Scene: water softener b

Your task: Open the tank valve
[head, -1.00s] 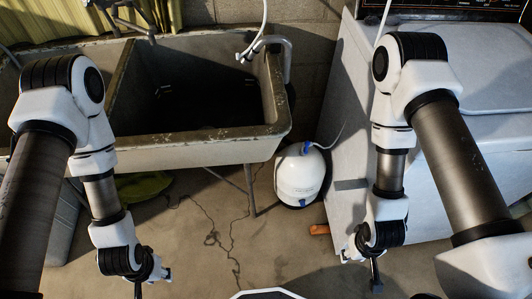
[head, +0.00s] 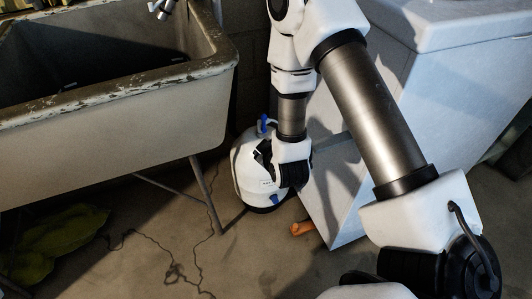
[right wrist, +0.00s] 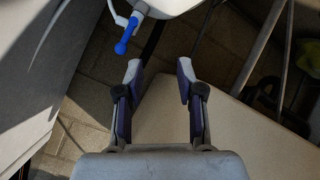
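The white, rounded tank (head: 246,181) stands on the floor between the sink and the white appliance in the head view. Blue parts show at its top (head: 264,126) and low on its front (head: 275,198). My right arm covers part of its right side. In the right wrist view, a blue valve handle (right wrist: 125,38) on a white fitting sits beside the white tank body (right wrist: 170,5). My right gripper (right wrist: 159,70) is open and empty, its fingers apart, with the handle beyond and left of the left fingertip. My left gripper is not in view.
The worn sink (head: 118,138) stands left of the tank, with a thin metal leg (head: 206,192) near it. The white appliance (head: 350,185) is close on the right. An orange object (head: 302,228) lies on the floor.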

